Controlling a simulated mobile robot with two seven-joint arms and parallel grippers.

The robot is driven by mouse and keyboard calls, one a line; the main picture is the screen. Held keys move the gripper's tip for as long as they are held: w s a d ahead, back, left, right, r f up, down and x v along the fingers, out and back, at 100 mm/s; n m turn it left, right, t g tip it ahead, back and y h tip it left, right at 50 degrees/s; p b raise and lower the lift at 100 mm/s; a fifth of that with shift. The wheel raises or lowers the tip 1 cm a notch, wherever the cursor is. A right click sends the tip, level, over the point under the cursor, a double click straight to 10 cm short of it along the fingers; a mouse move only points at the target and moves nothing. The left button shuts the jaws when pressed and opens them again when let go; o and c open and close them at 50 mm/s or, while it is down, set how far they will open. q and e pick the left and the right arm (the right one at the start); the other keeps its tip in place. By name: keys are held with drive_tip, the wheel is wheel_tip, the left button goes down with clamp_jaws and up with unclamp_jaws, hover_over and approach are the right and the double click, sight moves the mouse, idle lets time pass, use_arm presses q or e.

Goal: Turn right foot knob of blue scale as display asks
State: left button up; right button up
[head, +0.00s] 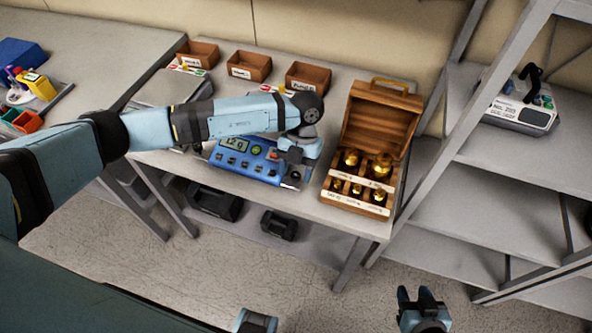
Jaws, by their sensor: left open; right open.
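The blue scale (240,161) stands on the grey table. Its small display (235,144) shows a reading that looks like 12, too small to read surely. My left arm reaches in from the left above the scale and hides its upper part. My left gripper (292,166) is open, pointing down at the scale's right end. The right foot knob seems to be the small part at the front right corner (291,183), just below the fingers; I cannot tell whether they touch it. My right gripper (416,295) is open and empty, low in front of the table.
An open wooden case (388,122) with brass weights stands close to the scale's right. Several small brown bins (249,66) line the table's back. Black weights (279,225) lie on the lower shelf. A grey rack (478,205) stands at the right.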

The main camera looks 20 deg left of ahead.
use_arm(q)
drive_tip(key=b+v, duration=0.2)
drive_tip(key=v, duration=1.1)
drive_tip(key=shift+r, duration=0.2)
